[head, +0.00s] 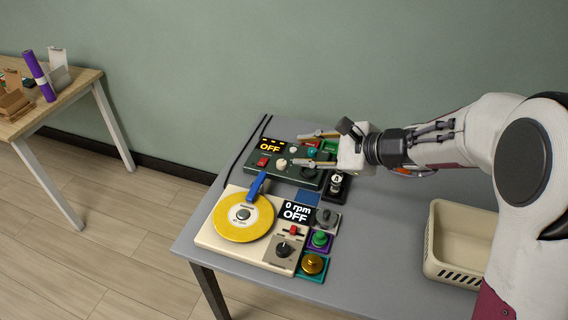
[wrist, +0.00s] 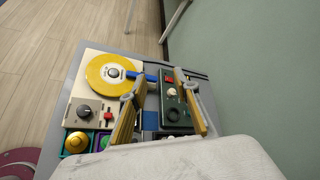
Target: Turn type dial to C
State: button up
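A dark green control box (head: 262,176) has a lit display reading OFF, a red switch (head: 263,162) and a cream knob (head: 281,164). A cream spinner unit (head: 215,240) with a yellow disc shows 0 rpm OFF and has a dark knob (head: 283,249). I cannot read letters around any knob, so I cannot tell which is the type dial. My gripper (head: 297,150) is open and empty, its fingers reaching over the green box from the right. In the wrist view my gripper (wrist: 159,75) has its fingers on either side of the box's left part and cream knob (wrist: 171,92).
Small modules stand near the spinner, with a purple-based green button (head: 320,239) and a yellow button (head: 313,264). A beige basket (head: 455,245) stands right. The grey table (head: 370,270) is clear in front.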

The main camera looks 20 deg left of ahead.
jog(key=w+a+f+m+t, duration=0.2)
jog(key=w+a+f+m, duration=0.25)
jog(key=w+f, duration=0.4)
jog(key=m+t, duration=0.2)
jog(key=m, duration=0.4)
send_near(282, 163)
jog(key=shift+w+a, duration=0.45)
jog(key=shift+a, duration=0.1)
jog(key=shift+w+a, duration=0.1)
jog(key=shift+a, duration=0.05)
jog(key=shift+f+x, duration=0.1)
jog(key=shift+x, duration=1.75)
jog(key=shift+f+x, duration=0.15)
jog(key=shift+x, duration=1.7)
jog(key=c, duration=0.8)
